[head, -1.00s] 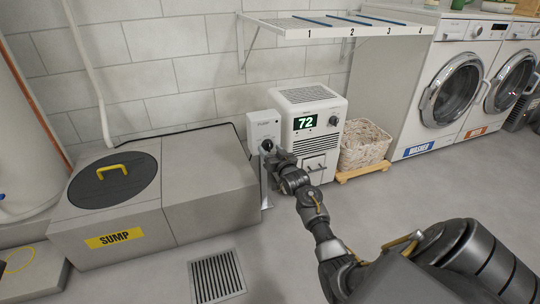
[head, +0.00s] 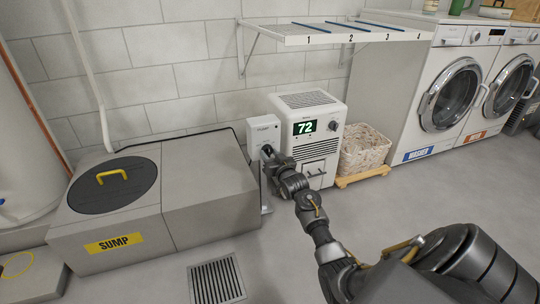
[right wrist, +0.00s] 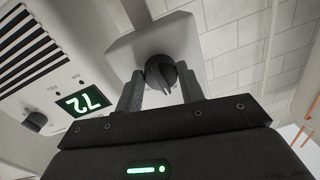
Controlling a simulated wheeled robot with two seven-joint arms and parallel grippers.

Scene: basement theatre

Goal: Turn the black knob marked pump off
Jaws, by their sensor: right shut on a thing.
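The black knob (right wrist: 160,74) sits on the front of a pale control box (head: 264,131), which stands on a post beside the sump. In the right wrist view the knob is between my two fingers, with its raised grip bar tilted slightly from upright in the picture. My right gripper (head: 267,153) is shut on the knob, and its fingers also show in the right wrist view (right wrist: 160,92). In the head view the gripper mostly hides the knob. The knob's marking cannot be read. My left gripper is not in view.
A white dehumidifier (head: 308,104) showing 72 stands close right of the box, with its own small knob (right wrist: 35,121). The grey sump cover (head: 210,190) lies left. A wicker basket (head: 364,152) and washers (head: 455,95) are further right. The floor in front has a drain grate (head: 216,281).

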